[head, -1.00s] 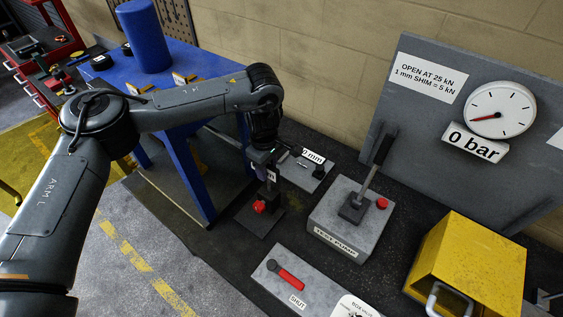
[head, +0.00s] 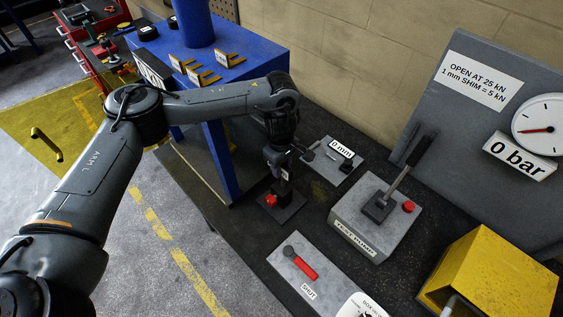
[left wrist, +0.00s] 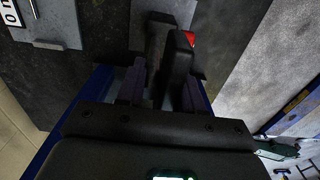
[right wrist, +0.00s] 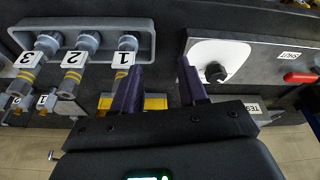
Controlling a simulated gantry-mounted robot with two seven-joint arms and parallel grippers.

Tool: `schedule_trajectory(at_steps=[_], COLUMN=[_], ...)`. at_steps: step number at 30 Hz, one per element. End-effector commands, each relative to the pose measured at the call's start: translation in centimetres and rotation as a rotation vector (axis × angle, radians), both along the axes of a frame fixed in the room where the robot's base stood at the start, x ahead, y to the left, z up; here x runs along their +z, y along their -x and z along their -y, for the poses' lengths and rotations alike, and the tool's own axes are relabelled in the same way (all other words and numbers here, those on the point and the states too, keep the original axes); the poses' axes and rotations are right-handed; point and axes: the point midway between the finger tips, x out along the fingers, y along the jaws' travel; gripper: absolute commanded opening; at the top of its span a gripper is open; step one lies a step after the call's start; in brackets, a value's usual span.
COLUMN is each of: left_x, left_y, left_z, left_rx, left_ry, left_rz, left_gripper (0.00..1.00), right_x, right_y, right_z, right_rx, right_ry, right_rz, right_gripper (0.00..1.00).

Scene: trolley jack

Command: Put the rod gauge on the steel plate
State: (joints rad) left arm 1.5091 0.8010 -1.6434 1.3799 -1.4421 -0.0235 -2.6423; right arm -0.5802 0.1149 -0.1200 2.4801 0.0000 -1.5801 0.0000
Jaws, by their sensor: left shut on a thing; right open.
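My left gripper (head: 281,177) is shut on a black upright block with a red knob (head: 271,200), which looks like the rod gauge. In the left wrist view the dark block (left wrist: 178,68) sits between the purple fingers, its red part at the far end. The gripper hides part of the block. My right gripper (right wrist: 158,88) shows only in the right wrist view, open and empty.
A grey plate marked 0 mm (head: 322,164) lies just behind. The test pump (head: 365,220) stands to the right with its lever up. A valve panel with a red handle (head: 305,268) is in front. A blue table (head: 262,50) is behind my left arm.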

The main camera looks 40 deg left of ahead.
Motion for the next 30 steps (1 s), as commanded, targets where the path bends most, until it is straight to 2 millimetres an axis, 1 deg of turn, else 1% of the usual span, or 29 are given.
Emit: schedule_trajectory(at_steps=[6, 11, 12, 17, 26, 30], left_x=[0.2, -0.1, -0.3, -0.3, -0.1, 0.7], left_y=[-0.1, -0.1, 0.0, 0.0, 0.0, -0.1], left_z=[0.1, 0.1, 0.0, 0.0, 0.0, 0.0], left_rx=[0.0, 0.0, 0.0, 0.0, 0.0, 0.0], left_ry=[0.001, 0.001, 0.0, 0.0, 0.0, 0.0], left_rz=[0.005, 0.004, 0.0, 0.0, 0.001, 0.003], left_gripper=[0.0, 0.0, 0.37, 0.61, 0.61, 0.61], right_x=[0.0, -0.1, -0.2, -0.1, -0.1, 0.1], right_y=[0.0, 0.0, 0.0, 0.0, 0.0, 0.0], right_z=[0.1, 0.2, 0.2, 0.2, 0.1, 0.0], right_rx=[0.004, 0.006, 0.006, 0.006, 0.004, 0.002], right_ry=[0.007, 0.009, 0.009, 0.009, 0.005, 0.002], right_rz=[0.0, 0.0, 0.0, 0.0, 0.0, 0.0], right_gripper=[0.43, 0.43, 0.43, 0.43, 0.43, 0.43])
